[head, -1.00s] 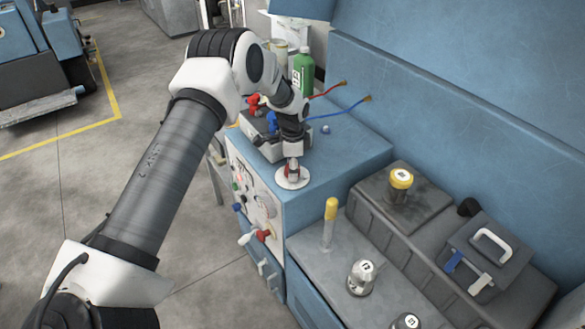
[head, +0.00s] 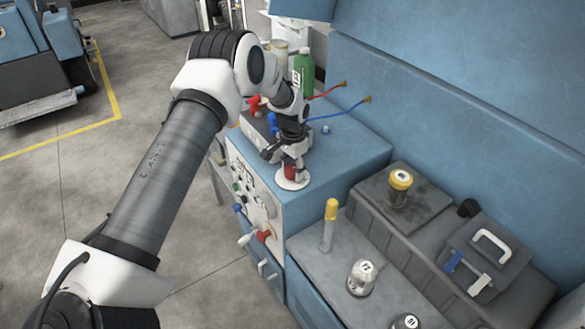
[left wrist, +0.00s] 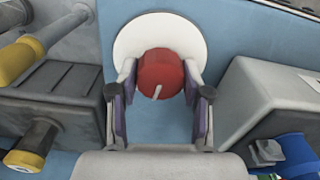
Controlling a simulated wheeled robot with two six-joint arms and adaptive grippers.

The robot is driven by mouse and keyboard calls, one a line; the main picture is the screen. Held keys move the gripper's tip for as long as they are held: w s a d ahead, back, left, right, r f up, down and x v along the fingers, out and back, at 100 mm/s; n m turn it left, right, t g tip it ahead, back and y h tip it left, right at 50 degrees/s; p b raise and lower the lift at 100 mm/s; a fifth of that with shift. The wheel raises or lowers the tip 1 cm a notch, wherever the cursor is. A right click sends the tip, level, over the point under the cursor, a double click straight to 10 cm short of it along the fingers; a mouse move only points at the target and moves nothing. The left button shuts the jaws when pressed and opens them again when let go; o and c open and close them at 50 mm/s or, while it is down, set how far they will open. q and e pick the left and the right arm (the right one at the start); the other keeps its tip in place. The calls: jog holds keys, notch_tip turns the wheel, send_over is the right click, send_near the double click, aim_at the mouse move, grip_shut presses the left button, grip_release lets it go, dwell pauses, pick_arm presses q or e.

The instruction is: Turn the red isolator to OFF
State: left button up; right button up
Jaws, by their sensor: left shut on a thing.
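The red isolator is a round red knob (left wrist: 160,72) on a white disc (left wrist: 128,38), set on top of the blue cabinet (head: 345,155). A short white mark on the knob slants slightly in the left wrist view. No ON or OFF lettering is readable. My left gripper (left wrist: 158,80) is shut on the knob, one finger on each side of it. In the head view the left gripper (head: 290,166) points down from above and partly hides the red knob (head: 291,173); the white disc (head: 293,184) shows beneath it. My right gripper is in neither view.
A grey block with red and blue fittings (head: 258,125) stands close behind the gripper, with a green bottle (head: 303,67) farther back. Red and blue hoses run to the blue wall.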

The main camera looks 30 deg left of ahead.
aim_at(293, 168)
pick_arm(q)
jog(key=n, duration=0.5)
jog(key=shift+s+f+n+p, duration=0.15)
jog(key=shift+n+p, duration=0.15)
jog(key=shift+p, duration=0.05)
jog(key=n, duration=0.4)
jog(key=shift+n+p, duration=0.35)
jog(key=shift+n, duration=0.05)
jog(key=o, duration=1)
jog(key=shift+c, duration=0.2)
jog(key=shift+o, duration=1)
jog(key=shift+w, duration=0.2)
notch_tip(293, 168, up, 12)
